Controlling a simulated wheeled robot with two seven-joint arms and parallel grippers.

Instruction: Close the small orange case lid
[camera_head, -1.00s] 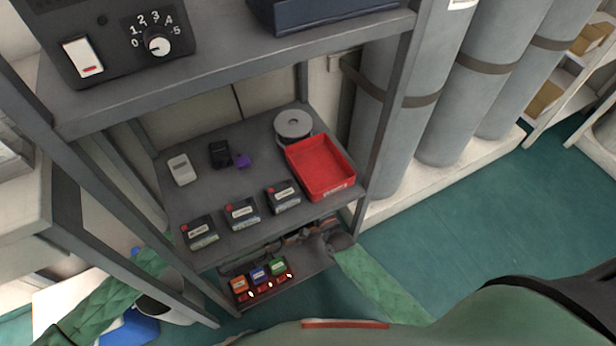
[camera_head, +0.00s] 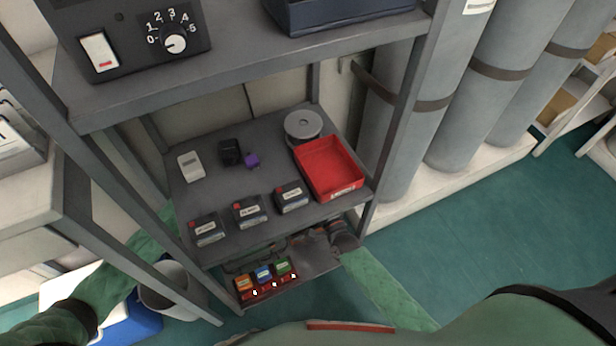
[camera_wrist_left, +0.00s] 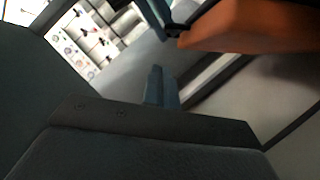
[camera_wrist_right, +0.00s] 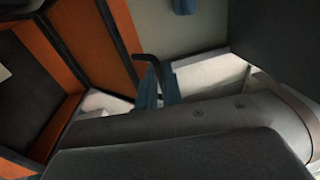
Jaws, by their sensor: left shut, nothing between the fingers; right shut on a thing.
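The orange case (camera_wrist_right: 85,35) shows in the right wrist view as orange panels with black edges on the left; only part of it is in view, and I cannot tell how far its lid stands open. An orange block with a dark edge (camera_wrist_left: 250,27), seemingly part of the case, shows at upper right in the left wrist view. My right gripper (camera_wrist_right: 155,85) is shut on a dark bent bar (camera_wrist_right: 150,62). My left gripper (camera_wrist_left: 157,75) is shut and empty, below and apart from the orange block. The head view shows neither gripper nor the case.
In the head view a grey shelf rack (camera_head: 215,110) holds a red tray (camera_head: 330,168), several dark boxes and a grey reel (camera_head: 303,125). Small coloured boxes (camera_head: 264,275) sit on the low shelf. Tall grey cylinders (camera_head: 490,85) stand at right. Green floor (camera_head: 480,240) is open at lower right.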

